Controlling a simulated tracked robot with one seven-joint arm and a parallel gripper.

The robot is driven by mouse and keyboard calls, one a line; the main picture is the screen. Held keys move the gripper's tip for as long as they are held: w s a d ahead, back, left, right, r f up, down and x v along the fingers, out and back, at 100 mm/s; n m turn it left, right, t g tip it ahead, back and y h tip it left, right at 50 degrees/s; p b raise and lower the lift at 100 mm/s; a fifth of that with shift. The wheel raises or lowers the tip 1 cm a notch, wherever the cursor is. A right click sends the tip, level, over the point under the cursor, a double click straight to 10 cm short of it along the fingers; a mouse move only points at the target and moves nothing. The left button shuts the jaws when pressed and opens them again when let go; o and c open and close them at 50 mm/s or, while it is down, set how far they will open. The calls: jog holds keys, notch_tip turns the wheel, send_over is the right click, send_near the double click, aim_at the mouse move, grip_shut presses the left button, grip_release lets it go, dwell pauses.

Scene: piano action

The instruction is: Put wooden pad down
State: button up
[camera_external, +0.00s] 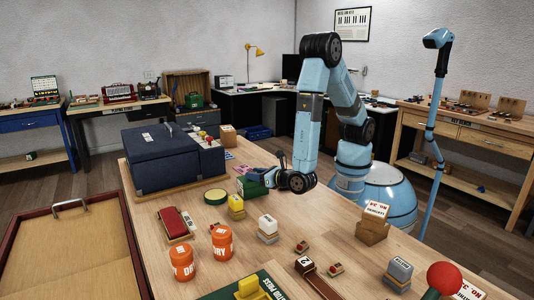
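My gripper (272,170) is at the end of the blue arm, low over the far middle of the wooden workbench (320,225), just right of a green box (250,187). Its dark fingers are small here, and I cannot tell whether they are open or shut on something. No wooden pad shows clearly between them. Two small wooden pieces with red tops, one near the bench middle (302,247) and one nearer the front (335,270), lie on the bench. I cannot tell whether either is the wooden pad.
A dark blue case (172,158) stands at the bench's far left. Orange jars (222,242), a white-topped block (268,225), a yellow-topped block (236,204), a grey block (398,272) and cardboard boxes (373,222) crowd the bench. Bare wood shows between the white-topped block and the boxes.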

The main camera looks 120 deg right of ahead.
jog(key=shift+o, duration=1.1)
jog(key=v, duration=1.2)
jog(key=s+d+r+m+g+y, duration=0.3)
jog(key=s+d+r+m+g, duration=0.15)
jog(key=s+r+m, duration=0.2)
jog(key=s+d+r+m+g+y, duration=0.25)
jog(key=s+d+r+m, duration=0.25)
jog(key=r, duration=0.3)
jog(key=s+a+r+m+t+y, duration=0.2)
jog(key=s+r+m+t+y, duration=0.4)
jog(key=s+r+m+y, duration=0.3)
jog(key=s+r+m, duration=0.2)
jog(key=s, duration=0.2)
jog(key=shift+s+r, duration=0.35)
